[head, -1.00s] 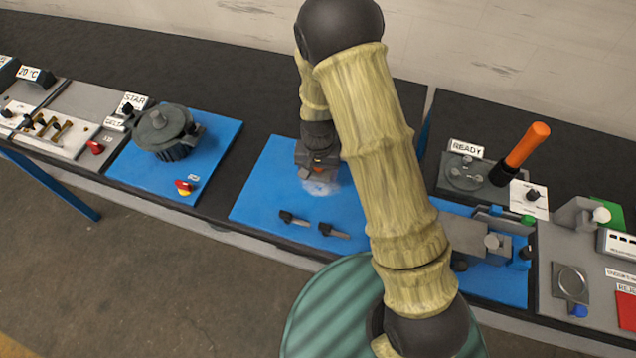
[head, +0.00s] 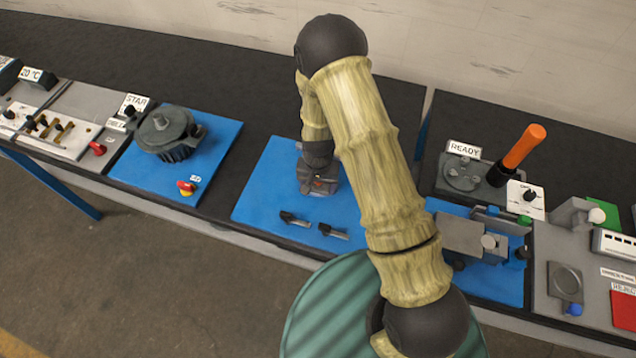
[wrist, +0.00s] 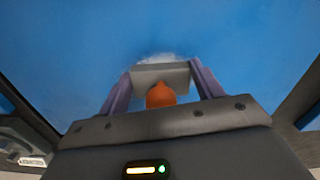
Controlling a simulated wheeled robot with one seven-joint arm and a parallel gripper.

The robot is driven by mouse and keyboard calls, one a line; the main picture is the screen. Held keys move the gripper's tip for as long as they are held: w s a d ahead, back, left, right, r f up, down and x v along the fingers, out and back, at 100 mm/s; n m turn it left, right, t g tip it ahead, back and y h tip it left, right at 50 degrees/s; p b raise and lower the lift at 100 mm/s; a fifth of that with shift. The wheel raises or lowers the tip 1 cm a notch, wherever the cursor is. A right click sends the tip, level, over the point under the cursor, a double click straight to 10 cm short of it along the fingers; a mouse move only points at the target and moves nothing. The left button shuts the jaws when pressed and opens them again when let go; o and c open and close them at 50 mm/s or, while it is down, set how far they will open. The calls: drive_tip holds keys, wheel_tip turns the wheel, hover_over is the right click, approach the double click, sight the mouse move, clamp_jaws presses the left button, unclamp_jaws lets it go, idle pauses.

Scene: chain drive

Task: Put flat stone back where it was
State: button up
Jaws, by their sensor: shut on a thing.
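My gripper (head: 320,186) is over the blue mat (head: 262,190) in the middle of the bench. In the wrist view its two fingers (wrist: 160,84) are shut on a grey flat-faced block, which I take to be the flat stone (wrist: 148,74). An orange rounded piece (wrist: 160,96) shows in front of the block, between the fingers. A pale smudge (wrist: 150,58) lies on the blue surface just beyond the block. In the head view my gripper hides the stone. I cannot tell whether the stone touches the mat.
Two dark-handled pieces (head: 294,219) (head: 332,231) lie near the mat's front edge. A dark motor-like unit (head: 165,132) stands on another blue mat to the left. A grey vise-like fixture (head: 475,238) and an orange-handled lever (head: 525,146) stand to the right.

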drive_tip(key=o, duration=1)
drive_tip(key=shift+f, duration=0.1)
wheel_tip(320, 180, up, 11)
drive_tip(key=b, duration=0.3)
drive_tip(key=shift+r, duration=0.65)
